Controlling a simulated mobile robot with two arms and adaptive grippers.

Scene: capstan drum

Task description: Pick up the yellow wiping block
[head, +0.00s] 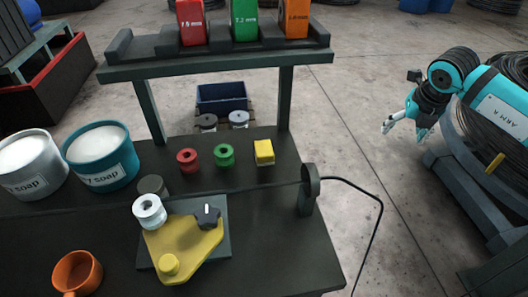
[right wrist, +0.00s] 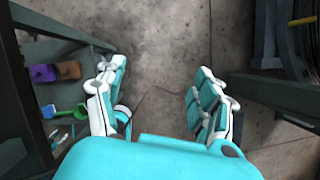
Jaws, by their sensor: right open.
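The yellow wiping block (head: 264,152) sits on the dark bench top, right of a green spool (head: 224,155) and a red spool (head: 188,160), near the bench's far right corner. My right gripper (head: 405,127) is out over the floor to the right of the bench, well apart from the block. Its fingers are spread and empty, which also shows in the right wrist view (right wrist: 160,85), with bare floor between them. The yellow block is not clearly visible in the right wrist view. My left gripper is not in view.
A yellow plate fixture (head: 185,245) with a white spool (head: 149,210) is on the bench. An upright guide (head: 309,190) with a black cable stands at its right edge. A rack (head: 220,55) holds coloured boxes behind.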

